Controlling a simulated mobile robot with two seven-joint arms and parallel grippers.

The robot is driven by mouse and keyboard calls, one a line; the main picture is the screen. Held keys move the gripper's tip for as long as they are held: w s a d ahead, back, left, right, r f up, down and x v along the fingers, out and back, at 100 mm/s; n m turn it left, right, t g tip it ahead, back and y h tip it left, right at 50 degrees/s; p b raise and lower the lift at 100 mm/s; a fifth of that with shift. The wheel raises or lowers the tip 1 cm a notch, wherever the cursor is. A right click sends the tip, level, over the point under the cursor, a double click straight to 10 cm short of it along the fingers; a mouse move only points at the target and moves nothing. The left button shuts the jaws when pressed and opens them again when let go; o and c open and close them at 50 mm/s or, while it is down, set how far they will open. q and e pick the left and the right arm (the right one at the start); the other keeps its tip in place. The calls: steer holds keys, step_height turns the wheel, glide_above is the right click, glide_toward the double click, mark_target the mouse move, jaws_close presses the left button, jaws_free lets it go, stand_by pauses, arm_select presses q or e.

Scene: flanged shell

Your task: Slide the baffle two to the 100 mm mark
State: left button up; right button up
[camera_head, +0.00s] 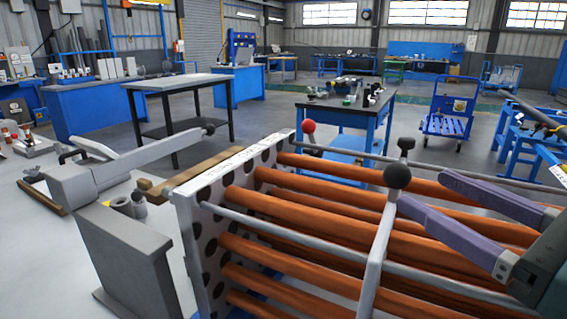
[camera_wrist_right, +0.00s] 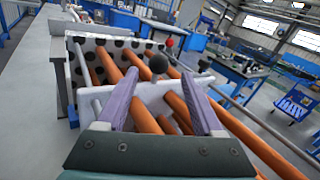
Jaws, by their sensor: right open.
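A bundle of long orange tubes (camera_head: 290,245) runs back to a white perforated plate (camera_head: 210,235) with dark holes. A pale thin plate (camera_head: 376,262), seen nearly edge-on, crosses the bundle and carries a black ball knob (camera_head: 397,176). I cannot read which plate is baffle two, nor a 100 mm mark. My right gripper (camera_head: 422,191) is open, its purple fingers above the tubes, to the right of the black knob. In the right wrist view the knob (camera_wrist_right: 158,63) shows beyond and between the open fingertips (camera_wrist_right: 162,84), apparently untouched. My left gripper is out of view.
A red ball knob (camera_head: 309,126) stands by the perforated plate, and metal rods (camera_head: 270,235) run along the bundle. A grey lever (camera_head: 150,160) on a pedestal (camera_head: 125,260) stands at the left. Blue workbenches and a trolley stand farther back, with open floor between.

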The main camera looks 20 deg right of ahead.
steer(key=w+a+p, duration=0.1)
steer(key=w+p, duration=0.1)
steer(key=w, duration=0.7)
steer(key=shift+a, duration=0.15)
jaws_close()
stand_by(1.1)
